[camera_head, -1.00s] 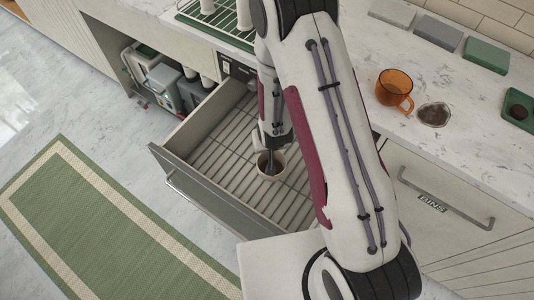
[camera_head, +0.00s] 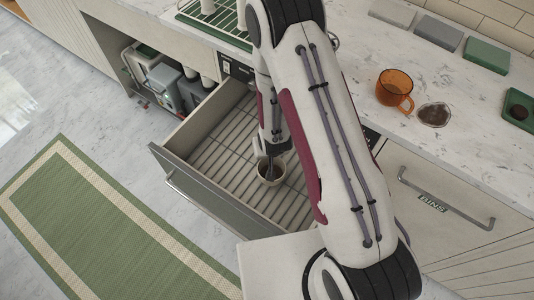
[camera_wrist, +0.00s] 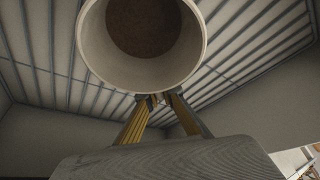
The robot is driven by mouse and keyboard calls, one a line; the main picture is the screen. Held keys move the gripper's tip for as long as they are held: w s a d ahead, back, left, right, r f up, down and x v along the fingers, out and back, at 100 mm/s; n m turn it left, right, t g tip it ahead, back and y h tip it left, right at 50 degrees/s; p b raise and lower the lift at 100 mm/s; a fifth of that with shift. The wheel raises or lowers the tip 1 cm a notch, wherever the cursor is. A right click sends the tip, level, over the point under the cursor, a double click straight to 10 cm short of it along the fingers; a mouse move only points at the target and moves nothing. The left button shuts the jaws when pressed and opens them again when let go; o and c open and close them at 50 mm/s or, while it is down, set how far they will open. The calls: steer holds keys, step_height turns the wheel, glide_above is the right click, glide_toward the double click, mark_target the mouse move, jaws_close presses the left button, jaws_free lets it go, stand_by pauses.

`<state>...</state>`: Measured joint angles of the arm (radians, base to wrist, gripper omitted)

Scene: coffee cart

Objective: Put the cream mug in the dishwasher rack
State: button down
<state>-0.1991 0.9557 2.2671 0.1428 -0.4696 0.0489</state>
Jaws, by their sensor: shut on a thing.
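The cream mug (camera_head: 275,177) is inside the pulled-out dishwasher drawer, just above or on the slatted rack (camera_head: 222,150); I cannot tell if it touches. My gripper (camera_head: 269,156) points down and is shut on the mug's near wall. In the wrist view the mug (camera_wrist: 143,50) shows its open mouth and brown inside bottom. My gripper's yellow-sided fingers (camera_wrist: 156,104) meet at its rim. Slats of the rack (camera_wrist: 45,50) run behind the mug. My arm hides the right part of the drawer.
The drawer's front wall (camera_head: 205,193) and side walls bound the rack, whose visible slats are otherwise empty. The counter above holds an orange glass mug (camera_head: 394,88), a small dish (camera_head: 434,115) and a green drying rack (camera_head: 222,22). A green rug (camera_head: 85,220) lies on the floor.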

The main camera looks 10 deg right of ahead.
steer(key=shift+f, duration=0.8)
steer(key=shift+f, duration=0.15)
steer(key=c, duration=2.2)
jaws_free()
steer(key=shift+c, duration=0.2)
steer(key=v, duration=1.2)
steer(key=shift+r, duration=0.25)
